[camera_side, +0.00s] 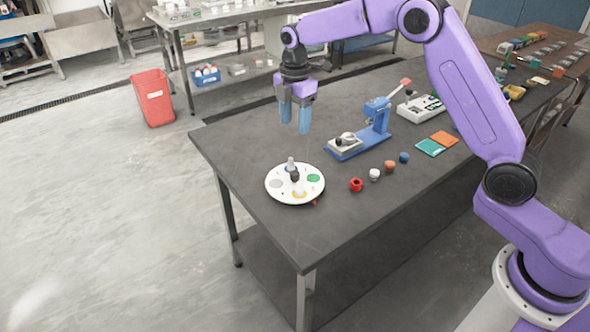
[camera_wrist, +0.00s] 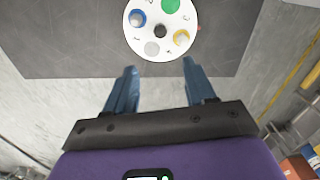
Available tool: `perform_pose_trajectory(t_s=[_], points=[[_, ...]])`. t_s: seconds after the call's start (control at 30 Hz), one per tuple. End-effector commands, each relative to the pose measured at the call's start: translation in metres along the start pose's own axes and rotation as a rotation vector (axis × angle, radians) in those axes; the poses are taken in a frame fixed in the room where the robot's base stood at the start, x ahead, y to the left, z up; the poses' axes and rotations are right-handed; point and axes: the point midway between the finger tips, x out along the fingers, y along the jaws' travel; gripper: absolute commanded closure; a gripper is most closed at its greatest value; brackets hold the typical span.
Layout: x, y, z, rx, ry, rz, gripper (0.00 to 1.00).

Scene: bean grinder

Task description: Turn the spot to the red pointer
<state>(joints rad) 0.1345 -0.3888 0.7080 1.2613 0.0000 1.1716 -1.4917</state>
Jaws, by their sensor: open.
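A round white disc (camera_side: 283,198) lies on the dark table near its front left corner; the wrist view shows most of it (camera_wrist: 143,37). It bears a green spot (camera_side: 313,178), a grey spot (camera_side: 276,183), a yellow spot (camera_side: 299,194) and a blue spot (camera_wrist: 137,18). A dark knob (camera_wrist: 160,31) stands at its middle. The small red pointer (camera_side: 314,202) shows at the disc's rim, also in the wrist view (camera_wrist: 199,28); yellow is the spot nearest it, slightly off line. My gripper (camera_side: 295,126) is open and empty, above and behind the disc, apart from it.
Red (camera_side: 356,184), white (camera_side: 374,174), orange and blue small pieces stand right of the disc. A blue press-like device (camera_side: 372,128) stands behind them. Green (camera_side: 431,147) and orange squares lie further right. The table's front edge is clear.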

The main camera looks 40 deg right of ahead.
Motion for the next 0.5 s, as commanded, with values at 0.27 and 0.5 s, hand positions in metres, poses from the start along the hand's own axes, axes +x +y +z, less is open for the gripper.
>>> perform_pose_trajectory(t_s=[0.27, 0.5], points=[[0.049, -0.001, 0.0, -0.002, -0.001, -0.006, 0.45], [0.094, -0.001, 0.0, -0.003, -0.001, -0.005, 0.45]])
